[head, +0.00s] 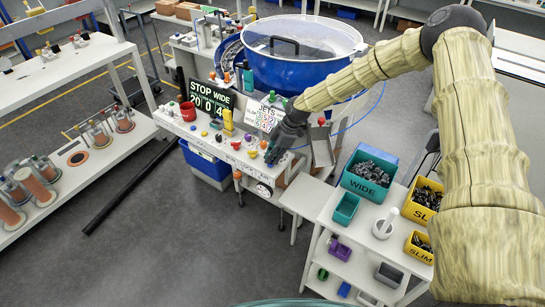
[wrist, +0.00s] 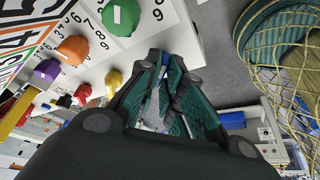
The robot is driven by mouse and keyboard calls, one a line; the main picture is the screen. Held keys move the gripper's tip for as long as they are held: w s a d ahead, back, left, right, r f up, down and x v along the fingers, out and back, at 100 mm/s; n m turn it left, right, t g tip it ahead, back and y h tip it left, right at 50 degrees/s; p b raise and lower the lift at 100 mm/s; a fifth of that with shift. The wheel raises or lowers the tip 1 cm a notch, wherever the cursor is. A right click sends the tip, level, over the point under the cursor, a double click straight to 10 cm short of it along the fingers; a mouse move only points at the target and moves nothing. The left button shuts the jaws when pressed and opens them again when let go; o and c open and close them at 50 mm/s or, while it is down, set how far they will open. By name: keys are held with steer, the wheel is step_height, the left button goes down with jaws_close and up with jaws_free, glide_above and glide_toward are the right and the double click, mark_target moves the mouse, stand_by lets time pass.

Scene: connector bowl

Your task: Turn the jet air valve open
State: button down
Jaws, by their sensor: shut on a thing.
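My gripper (head: 274,156) is at the right end of the white control panel (head: 226,148), pointing down at its front edge. In the wrist view my gripper (wrist: 160,72) has its dark green fingers closed around a small part with a blue bit (wrist: 165,59), which I take to be the jet air valve's handle. The fingers hide most of it, so its turn angle cannot be told. Beside the fingers are a yellow knob (wrist: 114,80), a green knob (wrist: 122,16), an orange knob (wrist: 72,50), a purple knob (wrist: 46,72) and a red knob (wrist: 82,94).
A blue bowl feeder (head: 290,70) stands behind the panel. At right, a white shelf carries a teal WIDE bin (head: 366,188) and yellow SLIM bins (head: 420,205).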

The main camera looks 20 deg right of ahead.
steer(key=shift+m, duration=0.3)
steer(key=m+t+b, duration=0.1)
steer(key=m, duration=0.1)
steer(key=m+t+h+b, duration=0.1)
steer(key=m+b, duration=0.1)
steer(key=shift+s+a+m, duration=0.1)
steer(key=shift+s+m, duration=0.05)
steer(key=shift+m, duration=0.25)
steer(key=m+b, duration=0.1)
steer(key=m, duration=0.1)
steer(key=m+t+h+b, duration=0.1)
steer(key=m, duration=0.2)
steer(key=shift+s+a+h+b, duration=0.15)
steer(key=shift+h+b, duration=0.15)
steer(key=shift+b, duration=0.05)
steer(key=m+t+h+b, duration=0.1)
steer(key=m, duration=0.2)
steer(key=shift+a+m, duration=0.1)
steer(key=shift+m, duration=0.3)
steer(key=shift+a+r+m+h+b, duration=0.15)
steer(key=shift+m+h+b, duration=0.4)
steer(key=shift+m, duration=1.05)
steer(key=shift+m+h, duration=0.25)
steer(key=shift+m, duration=0.05)
steer(key=c, duration=1.6)
jaws_free()
steer(key=shift+o, duration=0.2)
